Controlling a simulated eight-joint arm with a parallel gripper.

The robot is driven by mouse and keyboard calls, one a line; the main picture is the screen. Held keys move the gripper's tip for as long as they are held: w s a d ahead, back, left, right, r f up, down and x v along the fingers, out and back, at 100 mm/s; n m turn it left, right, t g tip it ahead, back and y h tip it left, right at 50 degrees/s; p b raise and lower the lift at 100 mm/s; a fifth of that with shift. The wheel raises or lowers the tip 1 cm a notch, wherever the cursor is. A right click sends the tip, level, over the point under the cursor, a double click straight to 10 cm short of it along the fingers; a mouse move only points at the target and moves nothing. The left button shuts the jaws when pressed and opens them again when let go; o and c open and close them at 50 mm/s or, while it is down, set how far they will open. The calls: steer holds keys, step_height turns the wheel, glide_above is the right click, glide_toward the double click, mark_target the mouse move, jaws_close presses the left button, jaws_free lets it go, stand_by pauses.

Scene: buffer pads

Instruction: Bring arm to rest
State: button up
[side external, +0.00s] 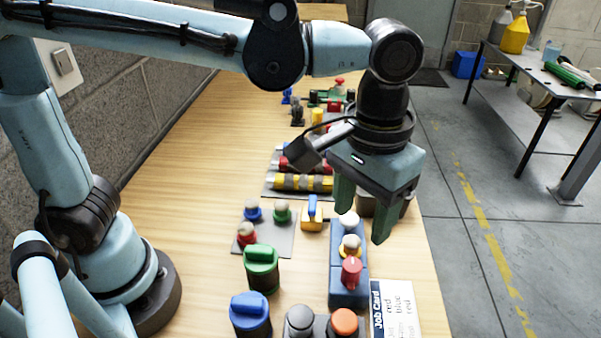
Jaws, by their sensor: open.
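My gripper (364,212) is open and empty. It points down above the right part of the wooden table (190,187). Its two green fingers are apart, with the right one low near the table's right edge. Below and left of it, a blue block (349,297) carries a white-topped knob (349,220), a yellow and white one (350,246) and a red one (351,271). The fingers look clear of them, but the exact height gap is hard to tell.
A grey pad (272,240) holds blue, green and red knobs. A green-lidded jar (261,268) and a blue-lidded jar (250,314) stand in front. A job card (396,309) lies front right. Striped bars (303,183) lie behind. A wall (120,90) borders the left.

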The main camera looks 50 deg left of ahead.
steer(key=shift+r, duration=0.1)
steer(key=a+f+t, duration=0.2)
steer(key=a+t, duration=0.1)
steer(key=a, duration=0.8)
steer(key=a+f+t, duration=0.1)
steer(key=a+t, duration=0.3)
steer(key=a, duration=0.6)
steer(key=shift+w+a+f, duration=0.15)
steer(key=shift+a+f, duration=0.2)
steer(key=shift+f, duration=0.05)
